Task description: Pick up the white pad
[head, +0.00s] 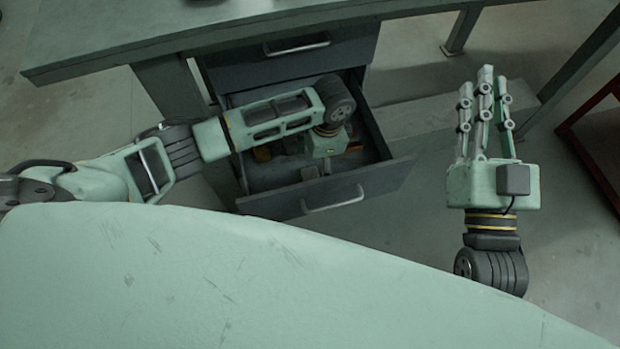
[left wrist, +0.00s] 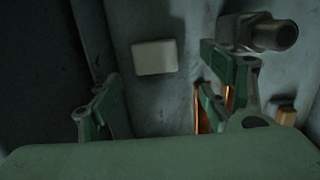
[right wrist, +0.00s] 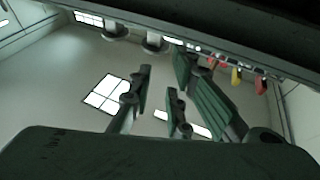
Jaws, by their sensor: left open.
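The white pad (left wrist: 155,57) is a small pale rectangle lying on the drawer floor in the left wrist view. My left gripper (left wrist: 158,92) is open, its fingers spread to either side below the pad in that picture, with nothing between them. In the head view my left gripper (head: 325,143) points down into the open drawer (head: 358,190). I cannot clearly make out the pad there. My right gripper (head: 485,95) is open and empty, fingers pointing up, away from the drawer; its spread fingers also show in the right wrist view (right wrist: 160,95).
A grey cylindrical thing (left wrist: 262,33) lies right of the pad, near my finger. A tan block (left wrist: 285,114) and something orange are also in the drawer. The drawer walls surround my left gripper, and the desk top (head: 150,45) lies behind. A red frame (head: 590,130) stands far right.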

